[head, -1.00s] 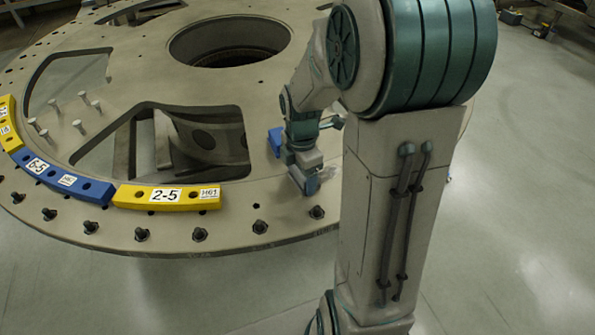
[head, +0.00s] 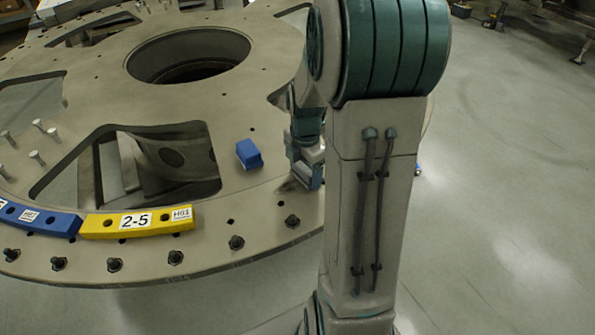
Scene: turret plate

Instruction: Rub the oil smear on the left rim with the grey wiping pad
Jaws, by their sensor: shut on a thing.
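The turret plate (head: 235,205) fills the left and middle of the head view. My gripper (head: 308,180) is low over its near right rim, partly behind my own arm. It is shut on a small grey piece at its lower end, most likely the grey wiping pad (head: 312,179); its outline is hard to make out. A dark smudge (head: 290,185), apparently the oil smear, shows on the rim just left of the gripper. Part of it may be hidden. I cannot tell whether the pad touches the plate.
A blue block (head: 249,154) lies on the plate left of my gripper. A yellow segment marked 2-5 (head: 137,221) and a blue segment (head: 40,219) line the rim. Bolts (head: 236,243) stand along the edge. Large openings cut the plate.

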